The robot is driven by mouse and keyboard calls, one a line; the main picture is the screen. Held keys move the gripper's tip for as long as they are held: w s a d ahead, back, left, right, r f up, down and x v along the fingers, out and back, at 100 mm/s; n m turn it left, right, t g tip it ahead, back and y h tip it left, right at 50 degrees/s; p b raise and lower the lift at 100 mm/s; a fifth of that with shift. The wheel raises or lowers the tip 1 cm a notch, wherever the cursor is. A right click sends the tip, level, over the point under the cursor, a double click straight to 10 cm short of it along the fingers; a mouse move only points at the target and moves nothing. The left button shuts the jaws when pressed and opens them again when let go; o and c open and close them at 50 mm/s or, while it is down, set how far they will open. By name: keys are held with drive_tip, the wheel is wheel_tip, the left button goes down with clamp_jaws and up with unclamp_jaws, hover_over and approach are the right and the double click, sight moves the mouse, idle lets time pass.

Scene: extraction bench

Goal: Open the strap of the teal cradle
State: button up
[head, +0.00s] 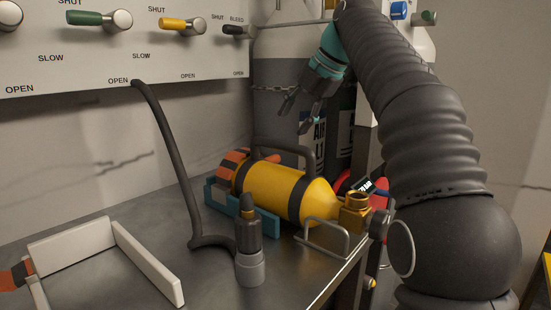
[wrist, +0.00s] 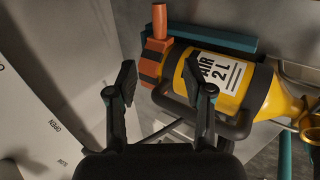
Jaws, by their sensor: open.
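The teal cradle (head: 262,220) lies on the bench and holds a yellow air cylinder (head: 272,188) on its side. It also shows behind the cylinder in the wrist view (wrist: 225,38).
A dark carrying handle (head: 283,142) arches over the cylinder. A white open frame (head: 148,262) lies at left. Large grey cylinders (head: 285,90) stand behind.

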sight(269, 159)
drive_tip(key=b+x, duration=0.3)
drive_tip(key=x, duration=1)
drive_tip(key=shift+f, duration=0.1)
clamp_jaws()
